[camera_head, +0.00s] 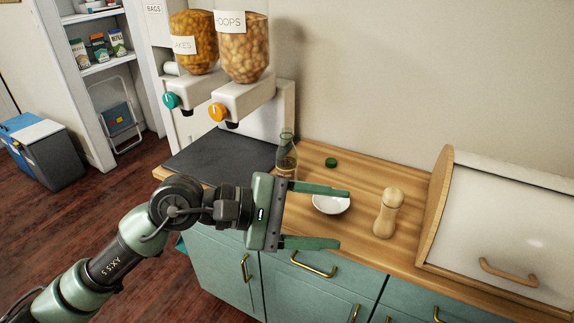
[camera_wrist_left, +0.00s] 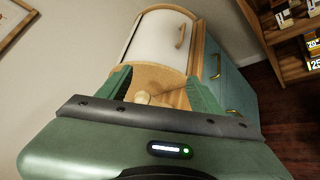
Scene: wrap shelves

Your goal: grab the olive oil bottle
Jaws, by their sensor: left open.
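A clear glass bottle (camera_head: 287,152), which looks like the olive oil bottle, stands upright on the wooden counter near the dark slab, with its lower part partly hidden behind my left gripper. My left gripper (camera_head: 344,218) is open and empty, its two green fingers pointing right in the head view. In the left wrist view the open fingers (camera_wrist_left: 162,85) frame the wooden mill's top (camera_wrist_left: 142,97); the bottle does not show there.
A green cap (camera_head: 331,162) lies on the wooden counter (camera_head: 355,175). A bread box (camera_head: 500,220) stands at the right. Cereal dispensers (camera_head: 243,50) hang over the dark slab (camera_head: 220,158). Teal drawers (camera_head: 310,285) with brass handles are below.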

